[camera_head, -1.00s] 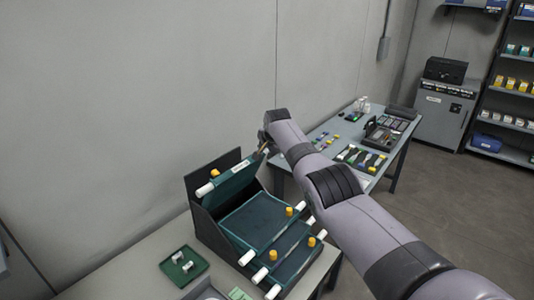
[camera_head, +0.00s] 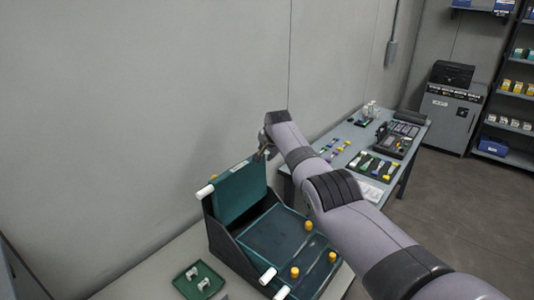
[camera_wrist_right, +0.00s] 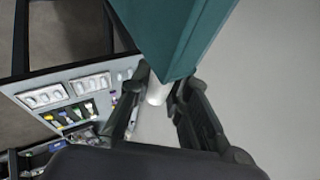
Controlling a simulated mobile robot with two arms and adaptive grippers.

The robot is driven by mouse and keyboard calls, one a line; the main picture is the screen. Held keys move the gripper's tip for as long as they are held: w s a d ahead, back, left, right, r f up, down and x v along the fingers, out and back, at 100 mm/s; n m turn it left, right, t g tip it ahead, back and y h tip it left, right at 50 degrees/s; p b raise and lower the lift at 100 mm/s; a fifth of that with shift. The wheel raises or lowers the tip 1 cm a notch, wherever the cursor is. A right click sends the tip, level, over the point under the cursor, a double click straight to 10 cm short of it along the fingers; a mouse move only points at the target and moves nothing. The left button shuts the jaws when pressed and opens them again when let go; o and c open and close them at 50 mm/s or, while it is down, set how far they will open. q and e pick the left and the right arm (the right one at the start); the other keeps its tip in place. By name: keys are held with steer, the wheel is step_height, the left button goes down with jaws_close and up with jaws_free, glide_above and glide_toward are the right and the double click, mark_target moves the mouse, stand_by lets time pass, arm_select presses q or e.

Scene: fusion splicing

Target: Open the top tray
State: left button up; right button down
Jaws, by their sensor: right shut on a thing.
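The top tray (camera_head: 240,190) of the dark tray stand (camera_head: 222,236) is a green panel swung up steeply, nearly upright. A white handle end (camera_head: 205,191) sticks out at its left corner. My right gripper (camera_head: 264,153) is at the tray's upper right corner. In the right wrist view its fingers (camera_wrist_right: 157,100) are shut around the white handle (camera_wrist_right: 157,90), below the green tray panel (camera_wrist_right: 172,35). A lower green tray (camera_head: 275,232) lies exposed in the stand. My left gripper is not in view.
Yellow knobs (camera_head: 295,272) and white handles (camera_head: 268,276) stick out at the lower trays' front. A small green dish (camera_head: 198,280) with white parts stands left of the stand. A second table (camera_head: 340,150) with tools stands behind my right arm. A wall rises behind.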

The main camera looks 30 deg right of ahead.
steer(key=shift+w, duration=0.1)
stand_by(0.3)
steer(key=c, duration=1.8)
jaws_free()
steer(key=shift+r, duration=0.1)
steer(key=shift+v, duration=5.95)
